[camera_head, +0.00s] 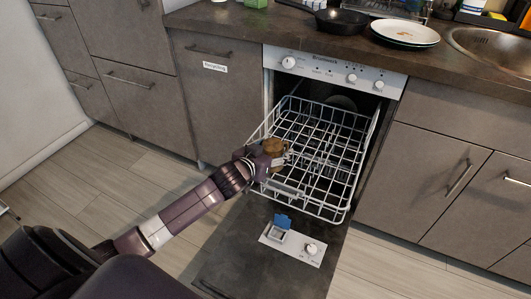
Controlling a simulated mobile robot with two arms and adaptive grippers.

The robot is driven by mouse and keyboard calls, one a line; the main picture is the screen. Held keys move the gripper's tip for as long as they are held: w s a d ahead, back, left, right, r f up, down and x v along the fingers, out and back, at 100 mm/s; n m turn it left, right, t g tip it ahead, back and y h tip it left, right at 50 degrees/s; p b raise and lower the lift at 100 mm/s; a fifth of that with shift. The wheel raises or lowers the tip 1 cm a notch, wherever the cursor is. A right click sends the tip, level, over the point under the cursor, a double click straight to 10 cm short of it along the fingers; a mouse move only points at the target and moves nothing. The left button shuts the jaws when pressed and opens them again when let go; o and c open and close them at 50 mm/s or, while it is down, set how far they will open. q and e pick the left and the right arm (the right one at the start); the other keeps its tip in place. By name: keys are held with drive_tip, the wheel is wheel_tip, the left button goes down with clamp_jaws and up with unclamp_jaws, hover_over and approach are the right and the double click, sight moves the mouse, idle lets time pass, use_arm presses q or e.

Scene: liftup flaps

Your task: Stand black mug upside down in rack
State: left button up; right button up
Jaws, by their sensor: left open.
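The dishwasher rack (343,178) is a white wire basket, pulled out over the lowered door. My left gripper (276,163) is at the rack's left side, towards its front, and it is open. A small round brown thing (273,146) shows right at the gripper's fingers. I cannot tell whether it is the black mug's base or whether it touches the fingers. No other thing that I can make out as a black mug is in view. My right gripper is not in view.
The dishwasher door (240,254) lies open below the rack. A dark rounded dish (341,103) shows at the back of the machine. On the counter are a black pan (343,20), white plates (405,32) and a sink (490,48). Most of the rack looks empty.

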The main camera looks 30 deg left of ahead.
sight(268, 152)
use_arm(q)
drive_tip(key=p+v, duration=0.1)
drive_tip(key=v, duration=0.2)
drive_tip(key=shift+s+r, duration=0.15)
drive_tip(key=shift+s, duration=0.15)
drive_tip(key=p+v, duration=0.1)
drive_tip(key=v, duration=0.7)
drive_tip(key=shift+p, duration=0.4)
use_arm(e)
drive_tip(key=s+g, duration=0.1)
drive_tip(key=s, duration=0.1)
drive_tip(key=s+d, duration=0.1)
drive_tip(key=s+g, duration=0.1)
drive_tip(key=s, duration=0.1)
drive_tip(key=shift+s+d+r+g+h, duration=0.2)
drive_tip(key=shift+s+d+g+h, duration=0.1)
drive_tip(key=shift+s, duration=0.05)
use_arm(q)
drive_tip(key=shift+c, duration=0.7)
